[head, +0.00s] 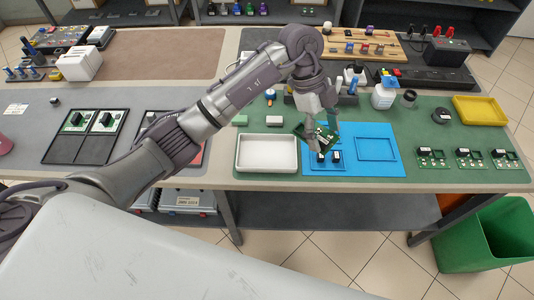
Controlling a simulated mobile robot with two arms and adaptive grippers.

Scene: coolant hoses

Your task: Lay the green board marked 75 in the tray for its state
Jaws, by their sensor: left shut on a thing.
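My left gripper (321,128) is shut on a green board (322,145), held tilted above the blue mat (390,135) near its left side. The number on the board is too small to read. A white tray (238,152) lies just left of the mat and looks empty. A yellow tray (480,110) is at the far right, also empty. A black tray (86,151) at the left holds two green boards. Another tray (198,155) with a red part is mostly hidden behind my left arm. My right gripper is not in view.
Several green boards (468,158) lie in a row at the right front. A small dark-and-blue part (336,156) sits on the mat below the held board. Bottles (383,95) and a black block stand behind. A green bin (490,235) is on the floor at right.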

